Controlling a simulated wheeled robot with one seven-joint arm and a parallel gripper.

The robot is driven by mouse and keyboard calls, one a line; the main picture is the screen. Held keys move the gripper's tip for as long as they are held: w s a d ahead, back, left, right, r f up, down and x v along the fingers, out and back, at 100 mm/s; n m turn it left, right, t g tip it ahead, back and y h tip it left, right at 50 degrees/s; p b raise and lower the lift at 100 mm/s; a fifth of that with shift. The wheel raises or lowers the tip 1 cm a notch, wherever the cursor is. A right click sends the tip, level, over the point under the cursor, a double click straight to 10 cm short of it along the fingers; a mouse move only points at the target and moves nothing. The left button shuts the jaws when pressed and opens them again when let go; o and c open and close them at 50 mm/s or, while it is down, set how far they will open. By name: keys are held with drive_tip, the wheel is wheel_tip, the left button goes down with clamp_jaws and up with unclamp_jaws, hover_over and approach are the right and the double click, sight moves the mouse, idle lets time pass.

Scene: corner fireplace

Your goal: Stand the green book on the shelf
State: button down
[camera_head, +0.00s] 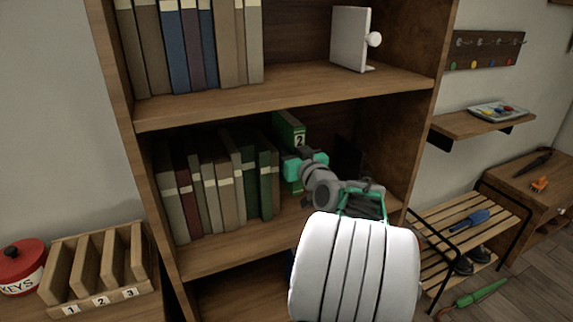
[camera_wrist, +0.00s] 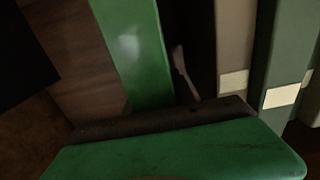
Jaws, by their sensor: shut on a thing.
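A green book (camera_head: 290,130) with a white "2" label is on the middle shelf (camera_head: 215,258) of the bookcase, right of a row of standing books. It looks roughly upright, and my gripper (camera_head: 305,167) is shut on it. The arm hides its lower part, so I cannot tell whether it touches the shelf board. In the wrist view the green book (camera_wrist: 135,50) rises behind a green finger with a dark pad. A narrow dark gap separates it from the labelled row books (camera_wrist: 285,60) at the right.
The row of books (camera_head: 215,180) ends in dark green ones. A dark upright panel (camera_head: 350,157) stands right of the held book. Above are more books (camera_head: 190,45) and a white bookend (camera_head: 349,38). A slatted bench (camera_head: 470,222) and wall shelf (camera_head: 470,124) are at the right.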

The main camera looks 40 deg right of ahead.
wheel_tip(320, 180, down, 5)
drive_tip(key=shift+d+f, duration=0.1)
drive_tip(key=shift+w+f, duration=0.1)
drive_tip(key=shift+f, duration=0.05)
drive_tip(key=shift+f+b, duration=0.2)
drive_tip(key=shift+b, duration=0.15)
drive_tip(key=c, duration=1.3)
unclamp_jaws()
